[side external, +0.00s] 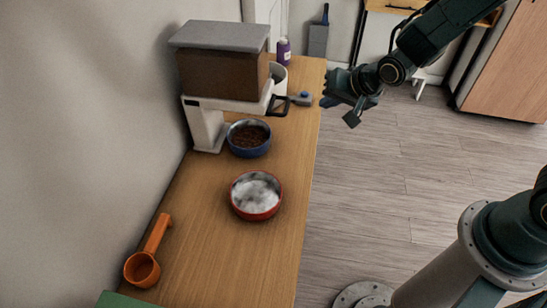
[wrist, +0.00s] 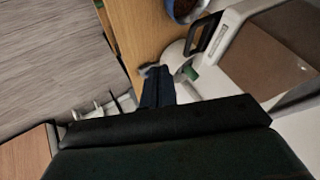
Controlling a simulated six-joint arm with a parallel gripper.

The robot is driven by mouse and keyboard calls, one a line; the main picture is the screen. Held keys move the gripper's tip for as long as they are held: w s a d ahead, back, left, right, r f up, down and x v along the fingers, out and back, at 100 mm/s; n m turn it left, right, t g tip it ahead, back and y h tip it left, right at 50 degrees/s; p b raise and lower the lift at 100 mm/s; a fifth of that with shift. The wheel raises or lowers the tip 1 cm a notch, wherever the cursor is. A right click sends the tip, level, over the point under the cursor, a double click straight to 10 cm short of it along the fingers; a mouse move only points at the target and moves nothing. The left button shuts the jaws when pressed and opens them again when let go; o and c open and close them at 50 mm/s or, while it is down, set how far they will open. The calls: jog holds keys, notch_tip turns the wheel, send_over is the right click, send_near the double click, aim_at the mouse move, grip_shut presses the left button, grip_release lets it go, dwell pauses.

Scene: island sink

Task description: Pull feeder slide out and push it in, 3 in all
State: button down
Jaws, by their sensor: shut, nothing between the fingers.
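The feeder (side external: 222,75) stands on the wooden counter against the wall, with a brown hopper, grey lid and white base. Its white slide (side external: 232,103) runs under the hopper and ends in a black loop handle (side external: 280,106) toward the counter's open edge. The handle also shows in the wrist view (wrist: 203,34). How far out the slide is, I cannot tell. My gripper (side external: 328,100) is shut and empty, right of the handle and apart from it, near the counter's edge. In the wrist view its fingers (wrist: 157,84) are together, below the handle in the picture.
A blue bowl of brown kibble (side external: 249,138) sits by the feeder base. A red bowl (side external: 256,196) and an orange scoop (side external: 143,268) lie nearer. A white canister (side external: 279,78), purple bottle (side external: 284,51) and blue-grey object (side external: 302,98) are behind. Open floor (side external: 390,190) lies right.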

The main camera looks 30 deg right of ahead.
jog(key=shift+v, duration=1.3)
jog(key=c, duration=1.6)
grip_release()
jog(key=shift+o, duration=0.6)
jog(key=shift+w+a, duration=0.1)
jog(key=shift+w, duration=0.05)
jog(key=w+a+r+m+g, duration=0.1)
jog(key=w+a+r+g, duration=0.1)
jog(key=w+r+g, duration=0.4)
jog(key=shift+w+a+r+y, duration=0.25)
jog(key=shift+w+r+y, duration=0.15)
jog(key=shift+w+r, duration=0.8)
jog(key=shift+w+f, duration=0.25)
jog(key=shift+f, duration=0.1)
